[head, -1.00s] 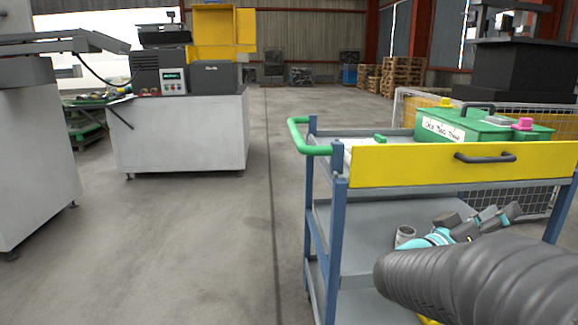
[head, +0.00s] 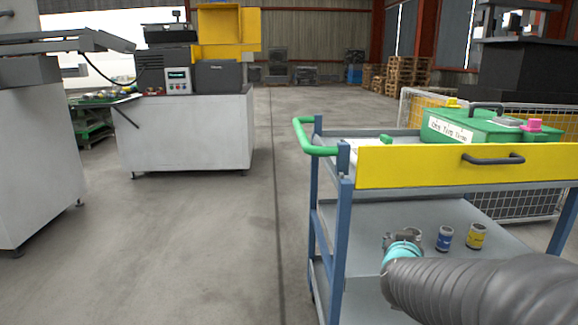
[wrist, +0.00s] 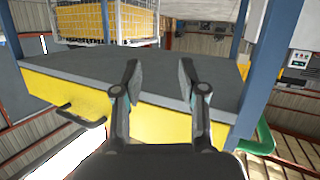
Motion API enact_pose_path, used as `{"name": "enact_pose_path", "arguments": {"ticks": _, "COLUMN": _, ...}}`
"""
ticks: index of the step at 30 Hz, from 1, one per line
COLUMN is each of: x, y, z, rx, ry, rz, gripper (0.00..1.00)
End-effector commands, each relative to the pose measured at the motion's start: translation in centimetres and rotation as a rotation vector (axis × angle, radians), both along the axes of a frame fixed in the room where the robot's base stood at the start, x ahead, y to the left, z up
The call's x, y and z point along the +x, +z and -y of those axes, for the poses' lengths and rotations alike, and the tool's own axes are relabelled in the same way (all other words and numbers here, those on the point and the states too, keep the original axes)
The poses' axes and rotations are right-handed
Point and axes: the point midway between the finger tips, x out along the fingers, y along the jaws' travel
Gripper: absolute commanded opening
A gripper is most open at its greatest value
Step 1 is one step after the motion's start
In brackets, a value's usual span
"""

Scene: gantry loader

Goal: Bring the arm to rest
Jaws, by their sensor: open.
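My gripper (wrist: 160,82) shows in the wrist view with its two dark fingers spread apart and nothing between them. Behind the fingers is a grey surface of the trolley (wrist: 230,85), with its yellow drawer front (wrist: 70,95) and a dark handle. The wrist view is tilted, so I cannot tell how far the fingers are from the trolley. In the head view my arm reaches in from the lower right in front of the trolley (head: 343,235).
A blue can (head: 444,238) and a yellow can (head: 476,236) stand on the trolley's middle shelf, close to my arm. A green toolbox (head: 480,125) sits on top. A mesh fence (head: 520,205) is behind. Open floor (head: 210,240) lies left of the trolley.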

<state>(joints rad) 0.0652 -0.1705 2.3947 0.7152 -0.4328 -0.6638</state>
Motion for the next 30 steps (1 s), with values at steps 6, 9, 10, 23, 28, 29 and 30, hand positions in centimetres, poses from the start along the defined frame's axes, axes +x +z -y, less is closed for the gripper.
{"name": "enact_pose_path", "arguments": {"ticks": 6, "x": -3.5, "y": -3.5, "z": -6.3, "rx": 0.217, "ry": 0.202, "rz": -0.216, "gripper": 0.41}}
{"name": "enact_pose_path", "arguments": {"ticks": 9, "x": -6.4, "y": -4.9, "z": -8.4, "rx": 0.285, "ry": 0.257, "rz": -0.342, "gripper": 0.41}}
{"name": "enact_pose_path", "arguments": {"ticks": 10, "x": -7.4, "y": -5.3, "z": -9.0, "rx": 0.302, "ry": 0.269, "rz": -0.383, "gripper": 0.41}}
{"name": "enact_pose_path", "arguments": {"ticks": 23, "x": -23.2, "y": -7.2, "z": -9.8, "rx": 0.298, "ry": 0.253, "rz": -0.849, "gripper": 0.41}}
{"name": "enact_pose_path", "arguments": {"ticks": 28, "x": -25.3, "y": -5.8, "z": -9.1, "rx": 0.222, "ry": 0.262, "rz": -0.825, "gripper": 0.41}}
{"name": "enact_pose_path", "arguments": {"ticks": 29, "x": -25.5, "y": -5.6, "z": -9.1, "rx": 0.217, "ry": 0.264, "rz": -0.812, "gripper": 0.41}}
{"name": "enact_pose_path", "arguments": {"ticks": 30, "x": -25.6, "y": -5.2, "z": -9.2, "rx": 0.215, "ry": 0.268, "rz": -0.797, "gripper": 0.41}}
